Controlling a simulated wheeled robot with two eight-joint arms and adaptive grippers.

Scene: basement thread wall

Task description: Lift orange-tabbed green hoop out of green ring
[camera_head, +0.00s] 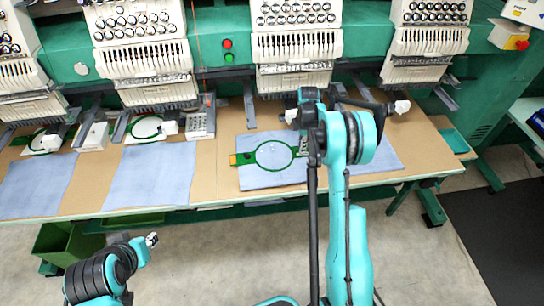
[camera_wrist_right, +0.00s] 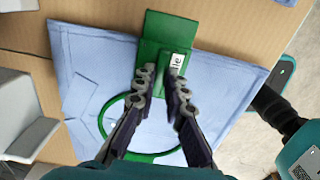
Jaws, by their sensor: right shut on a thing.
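The green hoop (camera_head: 255,158) lies over a light blue cloth, its orange tab (camera_head: 233,159) at the left. In the right wrist view its round band (camera_wrist_right: 103,122) shows below a flat green handle plate (camera_wrist_right: 155,30) with a partly visible white label. I cannot tell the hoop's inner part from the green ring around it. My right gripper (camera_head: 303,146) is at the hoop's right side. In the wrist view its fingers (camera_wrist_right: 161,78) are closed on the green handle's neck. My left gripper (camera_head: 151,240) is low at the left, away from the table, its jaws unclear.
Blue cloths (camera_head: 38,185) and other green hoops (camera_head: 146,127) lie to the left. White embroidery heads (camera_head: 145,65) overhang the back of the tan table (camera_head: 221,178). Open floor lies in front.

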